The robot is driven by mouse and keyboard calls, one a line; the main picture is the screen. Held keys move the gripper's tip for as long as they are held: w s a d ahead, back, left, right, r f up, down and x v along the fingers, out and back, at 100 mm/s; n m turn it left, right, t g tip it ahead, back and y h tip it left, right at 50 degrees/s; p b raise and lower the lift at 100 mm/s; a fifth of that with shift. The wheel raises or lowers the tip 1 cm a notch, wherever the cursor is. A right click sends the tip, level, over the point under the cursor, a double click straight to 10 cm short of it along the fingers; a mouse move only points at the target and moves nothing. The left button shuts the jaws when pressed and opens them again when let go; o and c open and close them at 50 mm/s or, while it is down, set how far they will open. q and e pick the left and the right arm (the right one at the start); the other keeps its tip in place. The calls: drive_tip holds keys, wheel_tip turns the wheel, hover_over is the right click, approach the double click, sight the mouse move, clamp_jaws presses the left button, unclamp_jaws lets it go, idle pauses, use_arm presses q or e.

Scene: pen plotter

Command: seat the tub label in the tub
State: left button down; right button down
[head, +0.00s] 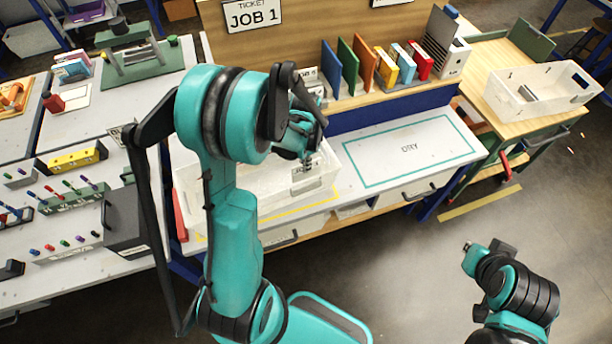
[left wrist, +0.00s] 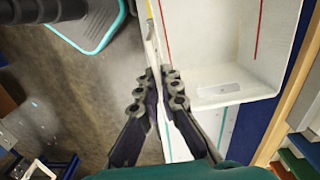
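The tub (head: 255,208) is a long white open bin at the front of the bench. It also shows in the left wrist view (left wrist: 235,92). The tub label (head: 303,168), a small pale plate with dark "JOB" lettering, is upright at the tub's front wall near its right end. My left gripper (head: 307,156) is right above it. In the left wrist view the fingertips (left wrist: 159,78) are close together over a thin pale edge and appear shut on the label. Whether its lower edge is seated is hidden. My right gripper (head: 484,254) is away over the floor, its fingers unclear.
Right of the tub is a clear teal-outlined area (head: 408,152). Coloured upright binders (head: 365,62) stand on the shelf behind. Another white bin (head: 540,95) stands on the far-right table. A bench with small coloured pegs (head: 65,200) is at left.

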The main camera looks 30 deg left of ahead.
sight(306, 178)
use_arm(q)
wheel_tip(306, 178, down, 7)
drive_tip(key=b, duration=0.4)
drive_tip(key=shift+s+d+f, duration=0.1)
drive_tip(key=shift+d+f, duration=0.05)
drive_tip(key=shift+s, duration=0.1)
drive_tip(key=c, duration=1.7)
unclamp_jaws()
